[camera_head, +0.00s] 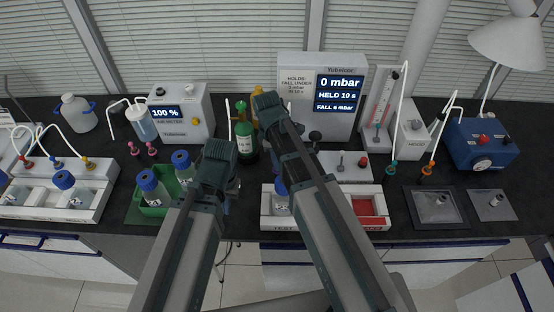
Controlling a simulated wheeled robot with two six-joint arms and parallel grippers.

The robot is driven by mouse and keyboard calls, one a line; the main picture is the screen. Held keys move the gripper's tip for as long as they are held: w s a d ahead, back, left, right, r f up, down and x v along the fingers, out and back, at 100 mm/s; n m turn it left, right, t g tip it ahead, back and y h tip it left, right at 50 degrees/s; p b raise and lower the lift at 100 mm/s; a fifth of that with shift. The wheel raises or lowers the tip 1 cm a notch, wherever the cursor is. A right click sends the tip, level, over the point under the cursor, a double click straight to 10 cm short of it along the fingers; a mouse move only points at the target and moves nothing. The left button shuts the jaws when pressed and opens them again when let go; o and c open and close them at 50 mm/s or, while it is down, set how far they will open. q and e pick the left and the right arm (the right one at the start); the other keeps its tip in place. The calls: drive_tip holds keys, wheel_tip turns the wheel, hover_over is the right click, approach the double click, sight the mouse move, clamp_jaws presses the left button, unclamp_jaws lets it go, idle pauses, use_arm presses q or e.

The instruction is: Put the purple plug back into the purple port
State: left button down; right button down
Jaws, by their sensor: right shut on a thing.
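Two small magenta-pink plugs stand on the dark bench at the left, one plug (133,148) just left of the other plug (152,149). I cannot make out a plug or port that is clearly purple. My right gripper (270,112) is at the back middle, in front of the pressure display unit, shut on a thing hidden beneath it. My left gripper (219,163) is over the right side of the green tray; its fingers are hidden from this view.
A pressure unit (294,108) reads 0 mbar. A green bottle (246,135) stands between my grippers. Blue-capped bottles sit in a green tray (131,211); another bottle (281,206) is in a white tray (265,222) beside my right arm. Dark bench shows at the front left.

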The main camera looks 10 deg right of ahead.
idle(0.3)
drive_tip(key=c, duration=0.7)
unclamp_jaws()
use_arm(q)
wheel_tip(320, 180, up, 14)
drive_tip(key=p, duration=1.3)
drive_tip(key=shift+p, duration=0.35)
use_arm(e)
drive_tip(key=r, duration=0.4)
drive_tip(key=a+r, duration=0.1)
drive_tip(key=r, duration=0.8)
drive_tip(key=shift+w+a+r, duration=0.3)
drive_tip(key=shift+r, duration=0.1)
use_arm(q)
drive_tip(key=shift+s+f, duration=0.1)
drive_tip(key=shift+f, duration=0.1)
use_arm(e)
drive_tip(key=shift+s+f, duration=0.1)
